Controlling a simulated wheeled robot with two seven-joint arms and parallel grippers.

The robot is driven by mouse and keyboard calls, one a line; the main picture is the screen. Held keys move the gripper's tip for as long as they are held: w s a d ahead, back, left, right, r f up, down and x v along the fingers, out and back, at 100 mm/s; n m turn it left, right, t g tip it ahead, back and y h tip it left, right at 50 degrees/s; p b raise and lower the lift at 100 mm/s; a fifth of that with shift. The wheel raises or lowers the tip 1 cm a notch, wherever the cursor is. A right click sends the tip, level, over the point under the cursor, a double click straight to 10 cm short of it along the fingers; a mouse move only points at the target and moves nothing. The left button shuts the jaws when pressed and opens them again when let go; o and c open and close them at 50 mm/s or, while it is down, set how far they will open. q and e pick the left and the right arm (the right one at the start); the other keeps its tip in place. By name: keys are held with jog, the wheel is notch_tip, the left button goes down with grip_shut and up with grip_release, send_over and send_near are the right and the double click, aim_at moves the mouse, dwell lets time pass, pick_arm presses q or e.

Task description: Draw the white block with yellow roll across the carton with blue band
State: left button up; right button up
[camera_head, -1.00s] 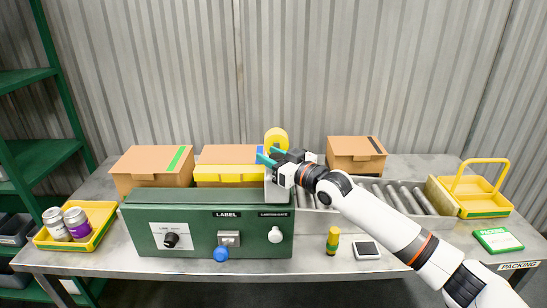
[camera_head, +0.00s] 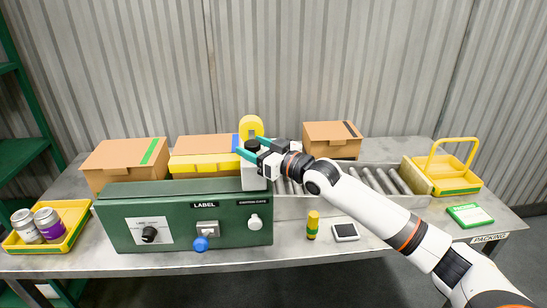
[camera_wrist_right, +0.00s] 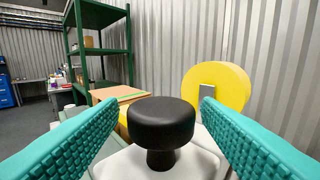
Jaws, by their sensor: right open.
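The white block (camera_head: 255,174) stands at the right end of the green label machine, with the yellow roll (camera_head: 250,126) at its back. In the right wrist view its black knob (camera_wrist_right: 161,120) stands upright on the white top, and the yellow roll (camera_wrist_right: 214,88) is behind to the right. My right gripper (camera_head: 253,147) is open, its teal fingers on either side of the knob, with gaps visible. The carton with blue band (camera_head: 203,142) is behind the machine; its blue band (camera_head: 235,142) is just left of the roll. My left gripper is not in view.
A green label machine (camera_head: 180,215) fills the front. A yellow bar (camera_head: 205,165) lies before the banded carton. A green-striped carton (camera_head: 120,158) is left, a black-striped carton (camera_head: 331,136) right. Rollers (camera_head: 385,182) and a yellow basket (camera_head: 455,186) are further right.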

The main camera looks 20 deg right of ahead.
jog(key=b+v, duration=0.2)
jog(key=v, duration=0.7)
